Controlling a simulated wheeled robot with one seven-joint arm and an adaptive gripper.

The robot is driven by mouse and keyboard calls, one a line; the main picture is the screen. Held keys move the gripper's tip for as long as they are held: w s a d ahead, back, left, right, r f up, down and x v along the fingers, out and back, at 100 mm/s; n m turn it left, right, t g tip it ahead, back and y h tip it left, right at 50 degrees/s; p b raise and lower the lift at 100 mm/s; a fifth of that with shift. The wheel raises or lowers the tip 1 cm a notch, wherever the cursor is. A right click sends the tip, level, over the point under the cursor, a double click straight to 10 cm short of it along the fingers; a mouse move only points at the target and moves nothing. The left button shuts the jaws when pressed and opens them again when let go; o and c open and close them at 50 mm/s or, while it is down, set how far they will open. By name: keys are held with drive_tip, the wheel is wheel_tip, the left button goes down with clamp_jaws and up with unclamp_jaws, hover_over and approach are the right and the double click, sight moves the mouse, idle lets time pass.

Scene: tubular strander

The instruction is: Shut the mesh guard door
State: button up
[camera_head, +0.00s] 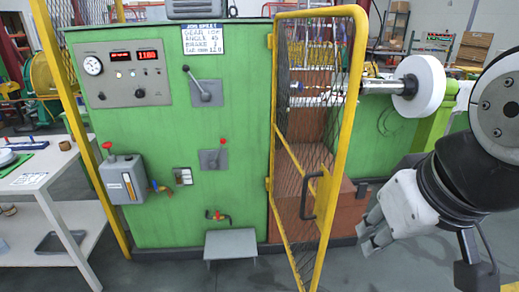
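The mesh guard door (349,130) has a yellow frame with dark wire mesh. It stands swung open, jutting toward me from hinges at the right edge of the green cabinet. A dark handle (308,200) sits on its lower half, by a yellow crossbar. My gripper (369,241) is to the right of the door, at about the height of the handle or a little lower, apart from it in the picture. Its fingers point down and left. I cannot tell whether they are open, and nothing shows between them.
The green cabinet (150,205) carries gauges and levers. A white spool (424,84) on a shaft is behind the door's right side. A grey step (230,244) stands at the cabinet foot. A white table (70,185) is at left. Floor in front is clear.

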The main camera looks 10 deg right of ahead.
drive_tip(key=w+n+g, duration=0.1)
drive_tip(key=w+n, duration=0.1)
drive_tip(key=w+f+n+g+h, duration=0.1)
drive_tip(key=w+n, duration=0.1)
drive_tip(key=w, duration=0.1)
drive_tip(key=w+a+f+n+g+h, duration=0.1)
drive_tip(key=w+n, duration=0.1)
drive_tip(key=shift+w+a+f, duration=0.1)
drive_tip(key=shift+w+f, duration=0.05)
drive_tip(key=shift+w, duration=0.15)
clamp_jaws()
drive_tip(key=w+a+f+n+g+h+b, duration=0.1)
drive_tip(key=w+a+f+n+h, duration=0.3)
drive_tip(key=w+a+f+n, duration=0.25)
drive_tip(key=w+a+f+n+h, duration=0.35)
drive_tip(key=w+f+n, duration=0.25)
drive_tip(key=w+f, duration=0.25)
drive_tip(key=p, duration=0.2)
approach(319, 235)
drive_tip(key=a+f+x, duration=0.1)
drive_tip(key=x, duration=0.2)
drive_tip(key=shift+w+d+y, duration=0.1)
drive_tip(key=shift+d+y, duration=0.15)
drive_tip(key=shift+d, duration=0.95)
